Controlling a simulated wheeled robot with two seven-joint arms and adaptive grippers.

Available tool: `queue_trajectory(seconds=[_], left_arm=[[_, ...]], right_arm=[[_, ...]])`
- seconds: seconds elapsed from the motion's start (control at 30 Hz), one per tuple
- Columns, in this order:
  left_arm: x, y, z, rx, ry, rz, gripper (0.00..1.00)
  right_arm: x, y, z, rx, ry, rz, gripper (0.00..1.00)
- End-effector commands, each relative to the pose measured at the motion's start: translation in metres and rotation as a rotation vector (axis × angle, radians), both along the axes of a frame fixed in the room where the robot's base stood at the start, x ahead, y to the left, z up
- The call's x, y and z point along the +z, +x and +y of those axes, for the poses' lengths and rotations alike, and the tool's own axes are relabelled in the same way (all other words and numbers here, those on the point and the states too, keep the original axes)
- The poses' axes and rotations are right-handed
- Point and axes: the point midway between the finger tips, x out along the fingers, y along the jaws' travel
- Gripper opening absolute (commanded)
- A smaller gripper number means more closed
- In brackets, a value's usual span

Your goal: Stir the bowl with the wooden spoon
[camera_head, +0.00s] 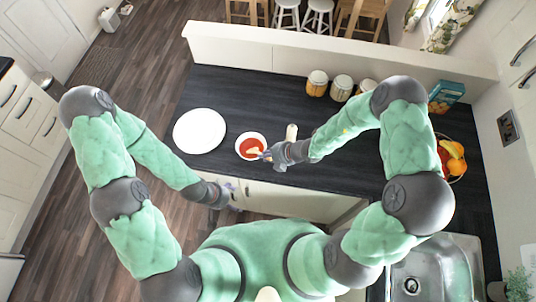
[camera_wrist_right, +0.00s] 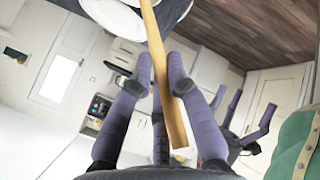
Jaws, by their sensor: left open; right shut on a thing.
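A white bowl (camera_head: 239,142) with red contents stands on the dark counter near its front edge. My right gripper (camera_head: 267,155), at the bowl's right side, is shut on the wooden spoon (camera_head: 253,151). The spoon's pale end shows over the red contents; I cannot tell how deep it reaches. In the right wrist view the spoon's long handle (camera_wrist_right: 168,95) runs between the purple fingers of my right gripper (camera_wrist_right: 157,80). My left gripper (camera_head: 233,197) is open and empty, in front of the counter's front edge, below the bowl in the picture.
A large white plate (camera_head: 199,131) lies left of the bowl. A small pale bottle or shaker (camera_head: 291,131) stands to its right. Several jars (camera_head: 317,83) line the back. A fruit bowl (camera_head: 456,168), a teal box (camera_head: 445,96) and the sink (camera_head: 432,272) are at the right.

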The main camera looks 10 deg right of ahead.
Motion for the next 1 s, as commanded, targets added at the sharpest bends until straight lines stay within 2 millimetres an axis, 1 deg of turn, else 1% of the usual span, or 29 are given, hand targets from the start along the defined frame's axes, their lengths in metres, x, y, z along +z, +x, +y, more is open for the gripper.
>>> queue_trajectory(seconds=[0.1,0.27,1.0], left_arm=[[0.000,0.000,0.000,0.000,0.000,0.000,0.86],[0.000,0.000,0.000,0.000,0.000,0.000,0.86],[0.000,0.000,0.000,0.000,0.000,0.000,0.86]], right_arm=[[0.000,-0.007,-0.004,-0.001,0.001,0.001,0.00],[0.009,-0.001,-0.005,0.000,0.000,-0.002,0.00],[0.053,-0.001,-0.005,0.000,0.000,-0.002,0.00]])
